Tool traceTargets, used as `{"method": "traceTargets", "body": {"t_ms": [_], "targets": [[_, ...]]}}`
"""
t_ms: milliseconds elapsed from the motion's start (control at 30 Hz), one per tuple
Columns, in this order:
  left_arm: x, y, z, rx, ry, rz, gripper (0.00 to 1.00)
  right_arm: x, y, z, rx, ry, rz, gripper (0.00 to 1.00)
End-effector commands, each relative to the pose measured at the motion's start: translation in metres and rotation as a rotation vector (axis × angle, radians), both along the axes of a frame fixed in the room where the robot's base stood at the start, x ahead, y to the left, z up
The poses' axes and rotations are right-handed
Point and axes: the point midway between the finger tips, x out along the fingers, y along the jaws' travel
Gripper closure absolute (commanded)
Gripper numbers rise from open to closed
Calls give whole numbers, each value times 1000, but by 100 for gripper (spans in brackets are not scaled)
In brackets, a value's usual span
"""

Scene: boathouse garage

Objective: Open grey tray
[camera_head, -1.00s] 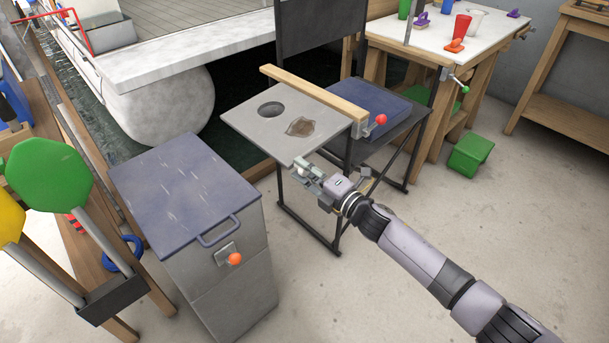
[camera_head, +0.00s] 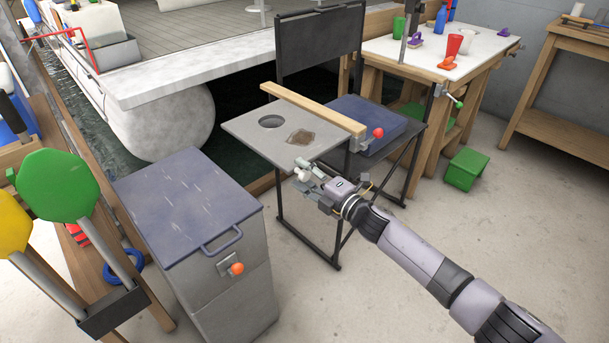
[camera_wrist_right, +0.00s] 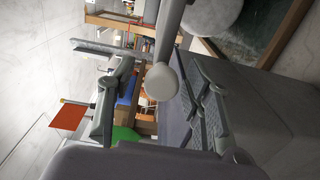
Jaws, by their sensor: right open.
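The grey tray (camera_head: 245,129) is a flat grey panel on a dark metal stand, with a round hole and a brown patch on top. My right gripper (camera_head: 303,176) is at its near right edge, beside a pale knob (camera_head: 301,174). In the wrist view a round pale knob (camera_wrist_right: 161,84) on a rod shows between the two spread fingers of my right gripper (camera_wrist_right: 160,105). The fingers look apart from it. I cannot tell for certain that the knob belongs to the tray. My left gripper is not in view.
A grey cabinet with a blue lid (camera_head: 185,205) stands left of the gripper.

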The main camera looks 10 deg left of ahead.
Motion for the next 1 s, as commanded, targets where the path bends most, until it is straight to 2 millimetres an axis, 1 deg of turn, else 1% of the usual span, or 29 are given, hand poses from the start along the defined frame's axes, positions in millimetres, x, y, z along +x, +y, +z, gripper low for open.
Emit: {"method": "traceTargets", "body": {"t_ms": [233, 367, 533, 800, 1000], "targets": [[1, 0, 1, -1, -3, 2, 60, 0, -1, -1, -2, 1, -1, 54], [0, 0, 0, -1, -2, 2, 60, -4, -7, -2, -2, 1, -2, 54], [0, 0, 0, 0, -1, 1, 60, -18, -27, -2, -3, 1, -1, 54], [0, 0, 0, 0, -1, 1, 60, -49, -70, -2, -2, 1, -2, 54], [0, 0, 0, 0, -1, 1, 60, -66, -91, -2, -2, 1, -1, 54]]}}
